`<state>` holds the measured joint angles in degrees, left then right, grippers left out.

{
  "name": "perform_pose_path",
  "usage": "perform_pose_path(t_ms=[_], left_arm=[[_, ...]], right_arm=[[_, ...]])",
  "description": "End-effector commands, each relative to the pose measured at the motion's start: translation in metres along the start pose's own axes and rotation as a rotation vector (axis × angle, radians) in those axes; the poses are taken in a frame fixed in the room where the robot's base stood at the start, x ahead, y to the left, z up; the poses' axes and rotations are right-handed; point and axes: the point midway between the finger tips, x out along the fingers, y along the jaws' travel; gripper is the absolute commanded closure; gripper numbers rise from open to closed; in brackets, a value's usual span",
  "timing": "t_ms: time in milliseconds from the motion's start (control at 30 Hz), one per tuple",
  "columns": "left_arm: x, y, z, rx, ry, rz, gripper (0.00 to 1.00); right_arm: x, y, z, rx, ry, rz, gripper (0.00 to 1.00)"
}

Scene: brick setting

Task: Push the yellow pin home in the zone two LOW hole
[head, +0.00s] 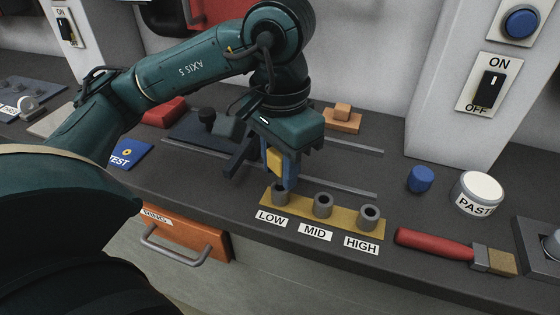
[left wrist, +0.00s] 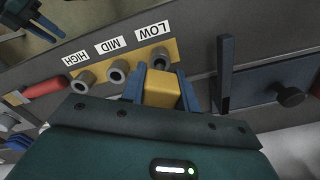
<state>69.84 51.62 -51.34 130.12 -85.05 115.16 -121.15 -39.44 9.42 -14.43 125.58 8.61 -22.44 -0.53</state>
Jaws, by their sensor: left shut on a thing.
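My left gripper (head: 283,172) is over the LOW hole, its blue fingers pointing down. It is shut on the yellow pin (head: 274,161), whose yellow block shows between the fingers in the left wrist view (left wrist: 160,89). The LOW hole (head: 280,195) is a grey collar at the left end of a tan plate (head: 345,226); it also shows in the left wrist view (left wrist: 160,56). The fingertips hide the pin's lower end, so I cannot tell how deep it sits. A dark shape at the top left of the left wrist view may be my right gripper.
The MID collar (head: 323,206) and HIGH collar (head: 369,217) stand close by on the right. A red-handled brush (head: 435,244), blue cylinder (head: 421,179) and white paste tub (head: 478,191) lie farther right. A dark block with a knob (head: 207,117) is behind the gripper on the left.

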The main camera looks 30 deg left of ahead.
Motion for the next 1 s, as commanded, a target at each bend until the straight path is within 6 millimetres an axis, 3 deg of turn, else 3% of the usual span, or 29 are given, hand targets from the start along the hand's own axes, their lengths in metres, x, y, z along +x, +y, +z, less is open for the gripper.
perform_pose_path(t_ms=[1000], left_arm=[[-0.0001, 0.0000, 0.0000, 0.000, 0.000, 0.000, 0.97]], right_arm=[[0.0031, 0.0012, 0.0061, 0.000, 0.000, 0.000, 0.64]])
